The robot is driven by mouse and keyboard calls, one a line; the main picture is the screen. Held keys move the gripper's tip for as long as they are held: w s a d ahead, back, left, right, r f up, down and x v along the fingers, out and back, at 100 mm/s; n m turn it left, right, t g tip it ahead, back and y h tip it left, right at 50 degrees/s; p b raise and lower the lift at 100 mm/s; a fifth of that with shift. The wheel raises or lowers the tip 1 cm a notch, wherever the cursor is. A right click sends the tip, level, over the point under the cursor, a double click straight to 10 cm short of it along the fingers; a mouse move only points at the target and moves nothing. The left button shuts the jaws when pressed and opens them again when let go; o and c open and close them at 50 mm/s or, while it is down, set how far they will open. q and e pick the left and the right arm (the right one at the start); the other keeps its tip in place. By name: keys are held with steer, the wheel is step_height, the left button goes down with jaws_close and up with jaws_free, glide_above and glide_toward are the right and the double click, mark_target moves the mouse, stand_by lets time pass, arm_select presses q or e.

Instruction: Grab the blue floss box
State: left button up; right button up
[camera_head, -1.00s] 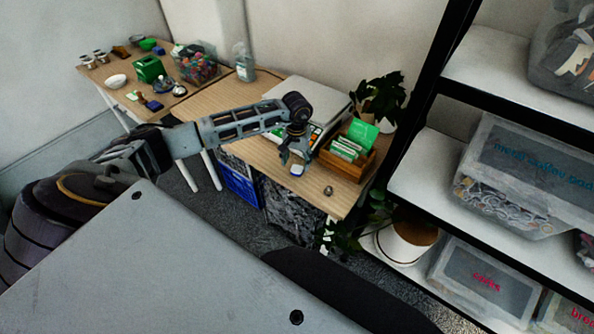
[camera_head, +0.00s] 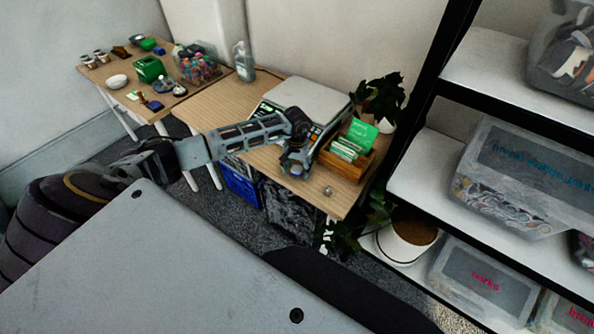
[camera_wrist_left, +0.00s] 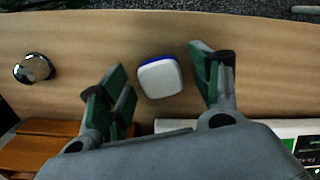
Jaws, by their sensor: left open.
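The floss box (camera_wrist_left: 160,78) is a small rounded box with a white top and a blue edge. It lies on the wooden table, between the two green-padded fingers in the left wrist view. My left gripper (camera_wrist_left: 159,66) is open, with one finger on each side of the box and clear gaps to it. In the head view my left gripper (camera_head: 295,166) is low over the table in front of the scale and mostly hides the box. My right gripper is not in view.
A white scale (camera_head: 312,99) stands behind the gripper. A wooden box (camera_head: 346,166) with green and white packets is close on its right. A small shiny round object (camera_head: 328,191) sits near the table's front edge. A black-framed shelf with bins stands at the right.

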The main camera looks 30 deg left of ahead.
mark_target(297, 169)
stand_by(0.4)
arm_select(q)
steer(key=c, duration=0.8)
steer(key=shift+r, duration=0.1)
step_height(297, 169, up, 10)
steer(key=shift+b, duration=0.35)
stand_by(0.4)
